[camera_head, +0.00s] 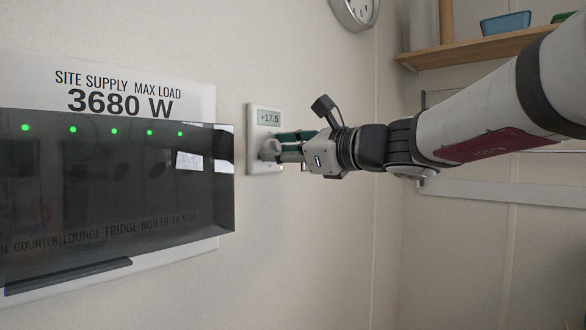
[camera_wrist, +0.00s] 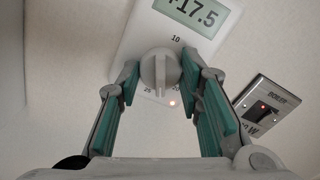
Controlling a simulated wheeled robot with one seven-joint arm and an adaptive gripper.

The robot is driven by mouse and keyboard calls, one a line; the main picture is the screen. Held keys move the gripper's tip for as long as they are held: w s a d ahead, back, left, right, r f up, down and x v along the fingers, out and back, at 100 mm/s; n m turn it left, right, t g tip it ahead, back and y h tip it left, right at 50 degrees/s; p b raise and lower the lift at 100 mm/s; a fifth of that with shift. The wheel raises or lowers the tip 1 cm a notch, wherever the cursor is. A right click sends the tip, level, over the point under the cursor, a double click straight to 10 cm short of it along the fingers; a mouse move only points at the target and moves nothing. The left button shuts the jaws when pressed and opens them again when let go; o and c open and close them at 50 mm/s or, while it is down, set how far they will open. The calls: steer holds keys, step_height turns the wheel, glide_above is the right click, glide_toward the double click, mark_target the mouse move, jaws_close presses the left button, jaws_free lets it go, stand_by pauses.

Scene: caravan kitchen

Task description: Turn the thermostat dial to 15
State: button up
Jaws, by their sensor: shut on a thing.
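The white thermostat (camera_head: 265,160) is on the wall right of the dark panel, and its display (camera_head: 269,118) reads +17.5. The wrist view shows the thermostat (camera_wrist: 138,38) with its display (camera_wrist: 200,15) at the top and a round grey dial (camera_wrist: 160,70) below. The number 10 is printed above the dial; other numbers are partly hidden. My gripper (camera_head: 280,150) reaches the dial from the right in the head view. In the wrist view my gripper (camera_wrist: 160,78) has its green-padded fingers on both sides of the dial, shut on it.
A dark glossy panel (camera_head: 110,190) with several green lights projects from the wall at the left, close to the thermostat. A clock (camera_head: 355,8) and shelf (camera_head: 480,48) are above.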

steer(key=n+b, duration=1.8)
steer(key=shift+n+b, duration=0.3)
stand_by(0.4)
steer(key=o, duration=1.2)
